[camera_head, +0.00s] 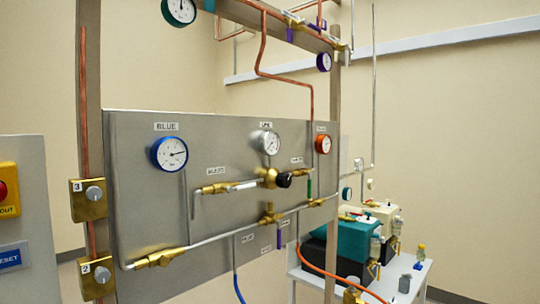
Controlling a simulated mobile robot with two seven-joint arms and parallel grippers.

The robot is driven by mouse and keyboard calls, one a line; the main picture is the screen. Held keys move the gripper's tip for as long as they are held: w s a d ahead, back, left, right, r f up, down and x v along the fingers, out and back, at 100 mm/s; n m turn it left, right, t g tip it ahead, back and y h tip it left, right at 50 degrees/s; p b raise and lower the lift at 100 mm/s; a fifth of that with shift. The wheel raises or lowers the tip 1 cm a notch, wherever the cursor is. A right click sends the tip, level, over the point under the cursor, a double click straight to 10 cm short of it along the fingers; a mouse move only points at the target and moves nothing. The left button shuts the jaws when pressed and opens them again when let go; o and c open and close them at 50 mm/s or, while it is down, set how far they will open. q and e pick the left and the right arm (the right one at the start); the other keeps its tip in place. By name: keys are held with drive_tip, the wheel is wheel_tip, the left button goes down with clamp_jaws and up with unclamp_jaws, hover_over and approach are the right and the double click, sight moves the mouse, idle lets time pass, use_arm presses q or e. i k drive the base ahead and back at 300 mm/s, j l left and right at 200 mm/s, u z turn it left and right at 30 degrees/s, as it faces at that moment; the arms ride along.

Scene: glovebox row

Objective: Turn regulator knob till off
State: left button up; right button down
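A black round knob (285,180) sticks out from a brass regulator body (269,178) on the grey metal panel (140,205); I take it as the regulator knob. A white-faced gauge (270,142) sits just above the regulator. A blue-rimmed gauge (169,153) is to the left under a label reading BLUE, and an orange-rimmed gauge (323,144) is to the right. The knob's turn position cannot be read. Neither of my grippers is in view.
Brass valves, one at lower left (158,258), and pipes stand out from the panel. Brass boxes with grey knobs (95,193) are on the left post. A white table (405,285) with teal and cream machines stands at right. A red button (3,190) is at far left.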

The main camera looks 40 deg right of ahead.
sight(282, 180)
drive_tip(key=k+z, duration=0.2)
drive_tip(key=z, duration=1.15)
